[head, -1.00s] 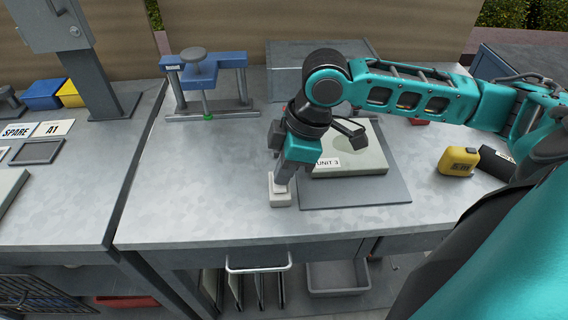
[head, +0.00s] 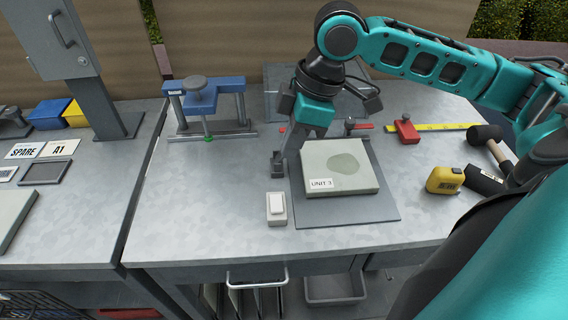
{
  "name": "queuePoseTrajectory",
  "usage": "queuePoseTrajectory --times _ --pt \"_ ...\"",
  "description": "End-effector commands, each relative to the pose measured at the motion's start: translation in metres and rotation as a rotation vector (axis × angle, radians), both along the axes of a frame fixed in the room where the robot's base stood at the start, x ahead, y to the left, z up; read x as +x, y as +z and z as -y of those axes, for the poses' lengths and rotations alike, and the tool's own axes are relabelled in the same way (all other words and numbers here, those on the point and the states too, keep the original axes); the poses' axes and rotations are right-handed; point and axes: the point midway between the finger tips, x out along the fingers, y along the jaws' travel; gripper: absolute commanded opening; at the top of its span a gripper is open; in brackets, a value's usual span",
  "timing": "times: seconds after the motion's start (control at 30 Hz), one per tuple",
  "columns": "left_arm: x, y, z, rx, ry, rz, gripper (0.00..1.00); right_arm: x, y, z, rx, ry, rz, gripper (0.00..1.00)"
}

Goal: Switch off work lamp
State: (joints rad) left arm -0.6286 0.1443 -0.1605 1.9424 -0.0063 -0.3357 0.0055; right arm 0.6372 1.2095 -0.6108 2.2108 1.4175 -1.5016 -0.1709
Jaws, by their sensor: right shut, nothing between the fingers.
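A small white rocker switch (head: 276,207) sits on the grey bench top, left of the front corner of the dark mat. I take it for the lamp's switch; its on or off position is too small to tell. My right gripper (head: 279,166) is shut and empty, with its fingertips pointing down behind the switch and apart from it. No work lamp can be clearly made out. My left gripper is not in view.
A slab labelled UNIT 3 (head: 340,168) lies on the mat (head: 350,208) right of the switch. A blue clamp stand (head: 206,92) stands behind left. A yellow tape measure (head: 444,180) and a mallet (head: 487,138) lie right. The bench left of the switch is clear.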

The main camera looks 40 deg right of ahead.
Motion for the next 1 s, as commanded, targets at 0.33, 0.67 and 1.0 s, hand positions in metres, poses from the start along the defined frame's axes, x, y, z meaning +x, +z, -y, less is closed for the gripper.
queuePoseTrajectory --times 0.33,0.67,1.0 --pt "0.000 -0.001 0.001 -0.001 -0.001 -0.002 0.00 0.000 0.023 0.008 0.000 -0.001 -0.002 0.00" --pt "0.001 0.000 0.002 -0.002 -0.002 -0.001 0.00 0.000 0.023 0.008 0.000 -0.001 -0.002 0.00" --pt "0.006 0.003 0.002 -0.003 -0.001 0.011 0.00 0.000 0.022 0.008 0.000 0.000 -0.001 0.00"
